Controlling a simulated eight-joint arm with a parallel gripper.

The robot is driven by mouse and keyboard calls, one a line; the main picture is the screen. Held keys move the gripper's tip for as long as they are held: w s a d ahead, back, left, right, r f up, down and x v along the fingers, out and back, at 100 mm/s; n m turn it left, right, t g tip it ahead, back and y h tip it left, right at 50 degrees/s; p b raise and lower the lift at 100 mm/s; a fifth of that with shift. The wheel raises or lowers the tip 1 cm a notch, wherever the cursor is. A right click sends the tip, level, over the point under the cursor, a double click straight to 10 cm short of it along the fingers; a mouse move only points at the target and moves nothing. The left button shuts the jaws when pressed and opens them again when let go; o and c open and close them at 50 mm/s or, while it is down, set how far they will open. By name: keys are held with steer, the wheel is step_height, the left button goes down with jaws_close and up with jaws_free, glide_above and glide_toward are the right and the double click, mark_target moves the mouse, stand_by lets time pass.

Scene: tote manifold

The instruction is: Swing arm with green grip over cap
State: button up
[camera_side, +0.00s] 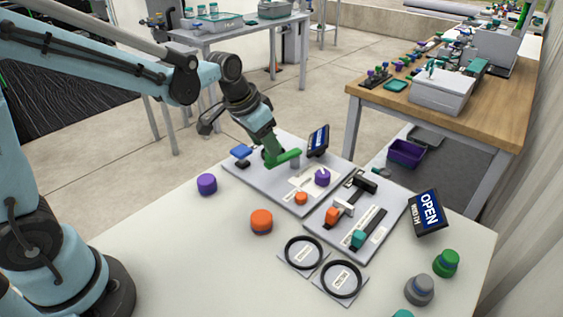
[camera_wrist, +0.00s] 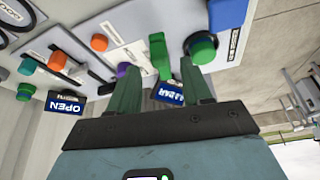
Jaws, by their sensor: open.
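The green grip (camera_side: 286,157) is a bar lying over the left grey plate. It also shows in the wrist view (camera_wrist: 159,52), stretching away in line with the gap between my fingers. My gripper (camera_side: 268,150) is open, low over that plate at the bar's left end; its spread fingers fill the wrist view's middle (camera_wrist: 159,80). I cannot tell whether they touch the bar. A round green cap-like piece with a dark blue band (camera_wrist: 201,47) sits beside the bar, by the right finger. In the side view my gripper largely hides it. Whether it is the cap is unclear.
A blue block (camera_side: 241,151), a small sign (camera_side: 318,140), a purple knob (camera_side: 322,178) and an orange knob (camera_side: 301,198) surround the bar. The right plate (camera_side: 392,208) carries sliders. Loose purple (camera_side: 207,184) and orange (camera_side: 261,221) pieces stand nearby. The table's front left is clear.

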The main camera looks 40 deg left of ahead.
steer(key=shift+x, duration=1.65)
jaws_close()
